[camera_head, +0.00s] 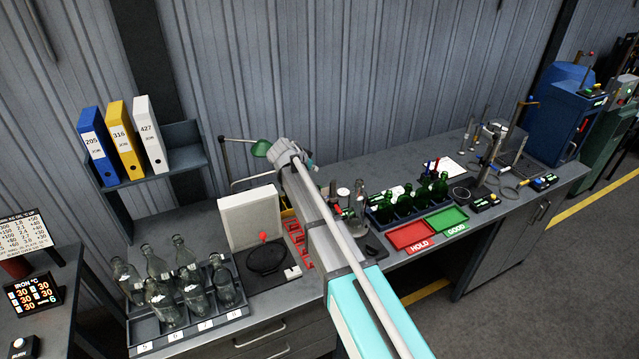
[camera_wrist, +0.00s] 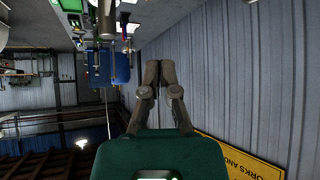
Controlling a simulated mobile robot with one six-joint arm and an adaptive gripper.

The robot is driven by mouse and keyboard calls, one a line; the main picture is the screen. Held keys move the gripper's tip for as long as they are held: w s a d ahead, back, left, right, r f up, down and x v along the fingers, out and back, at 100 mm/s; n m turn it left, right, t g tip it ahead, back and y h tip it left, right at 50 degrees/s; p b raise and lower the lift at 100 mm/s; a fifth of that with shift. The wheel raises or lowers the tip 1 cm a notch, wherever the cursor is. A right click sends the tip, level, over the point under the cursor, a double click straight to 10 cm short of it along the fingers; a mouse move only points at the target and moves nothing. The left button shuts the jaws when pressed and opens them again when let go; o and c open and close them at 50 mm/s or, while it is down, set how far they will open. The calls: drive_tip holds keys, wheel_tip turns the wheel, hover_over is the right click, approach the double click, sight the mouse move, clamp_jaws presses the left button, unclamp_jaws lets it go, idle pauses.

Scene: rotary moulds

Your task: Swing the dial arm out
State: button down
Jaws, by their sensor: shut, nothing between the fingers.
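My arm reaches across the bench in the head view, and my gripper (camera_head: 311,163) is mostly hidden behind its end. In the wrist view my gripper (camera_wrist: 159,72) has its two dark fingers close together, shut and empty, with nothing touching them. I cannot tell for sure which part is the dial arm. A stand with a thin post and a dark base (camera_head: 470,193) is on the right half of the bench, well apart from my gripper. A black round plate (camera_head: 266,259) with a red knob (camera_head: 263,236) sits before a white panel (camera_head: 250,218) at left.
A rack of clear bottles (camera_head: 232,315) stands at left. Green bottles in a crate (camera_head: 408,217), a red HOLD tray (camera_head: 411,236) and a green GOOD tray (camera_head: 447,220) are right of my arm. A blue machine (camera_wrist: 122,66) also shows.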

drive_tip(key=shift+d+f, duration=0.1)
idle(0.3)
wheel_tip(320, 180, down, 8)
drive_tip(key=w+d+b, duration=0.2)
drive_tip(key=b, duration=0.6)
drive_tip(key=shift+w, duration=0.35)
drive_tip(key=shift+a+f, duration=0.1)
drive_tip(key=shift+a, duration=0.15)
idle(0.3)
drive_tip(key=shift+s+a, duration=0.1)
